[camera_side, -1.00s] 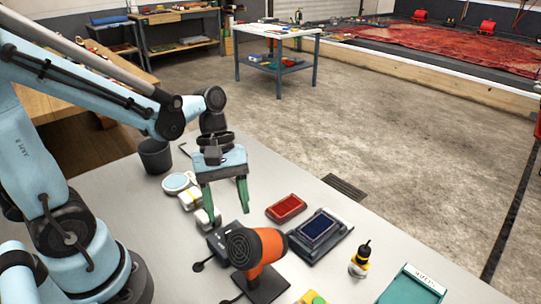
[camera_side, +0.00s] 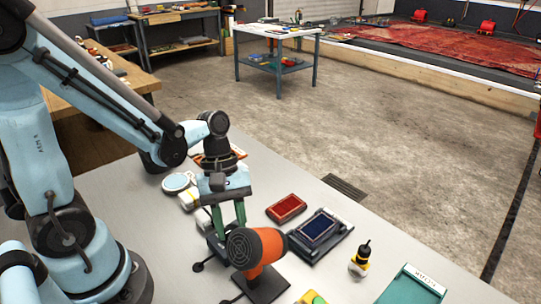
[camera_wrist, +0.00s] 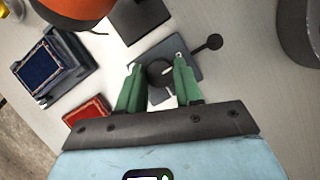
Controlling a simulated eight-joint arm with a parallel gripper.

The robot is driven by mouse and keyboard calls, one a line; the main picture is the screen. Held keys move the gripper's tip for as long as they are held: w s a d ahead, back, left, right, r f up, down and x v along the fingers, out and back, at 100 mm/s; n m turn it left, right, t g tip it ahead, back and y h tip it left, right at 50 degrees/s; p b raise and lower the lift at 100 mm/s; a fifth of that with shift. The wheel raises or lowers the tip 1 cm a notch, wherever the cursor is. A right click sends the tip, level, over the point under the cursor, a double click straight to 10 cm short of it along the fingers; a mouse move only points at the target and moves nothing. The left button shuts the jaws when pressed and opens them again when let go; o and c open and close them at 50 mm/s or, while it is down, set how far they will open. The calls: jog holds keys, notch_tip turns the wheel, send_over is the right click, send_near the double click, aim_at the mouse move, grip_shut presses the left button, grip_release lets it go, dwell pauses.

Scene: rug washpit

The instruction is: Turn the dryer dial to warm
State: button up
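The orange dryer (camera_side: 255,248) stands on a dark base on the grey table, its round black grille facing the side camera; its orange body also shows at the top of the wrist view (camera_wrist: 75,8). A grey control box (camera_wrist: 185,50) lies beside it, with a dark round dial (camera_wrist: 160,73) bearing a pale mark. The lettering on the box is too small to read. My gripper (camera_wrist: 157,62) points down over the box, its green fingers apart on either side of the dial. I cannot tell whether they touch it. In the side view the dial is hidden.
White items and a round pale dish (camera_side: 177,182) lie behind my gripper. A lever with a black knob (camera_wrist: 213,42) sticks out from the control box.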

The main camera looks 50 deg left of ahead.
jog(key=c, duration=0.5)
jog(key=m+g, duration=0.1)
jog(key=m, duration=0.2)
jog(key=shift+w+d+y, duration=0.1)
jog(key=shift+w+y, duration=0.05)
jog(key=shift+y, duration=0.15)
jog(key=m+g+y, duration=0.1)
jog(key=m, duration=0.3)
jog(key=shift+d+m, duration=0.1)
jog(key=shift+m, duration=0.3)
jog(key=m+y, duration=0.1)
jog(key=m, duration=0.1)
jog(key=m+y, duration=0.1)
jog(key=m, duration=0.2)
jog(key=shift+d+g, duration=0.15)
jog(key=shift+g, duration=0.25)
jog(key=m+y, duration=0.2)
jog(key=m, duration=0.3)
jog(key=shift+d, duration=0.1)
jog(key=shift+m, duration=0.4)
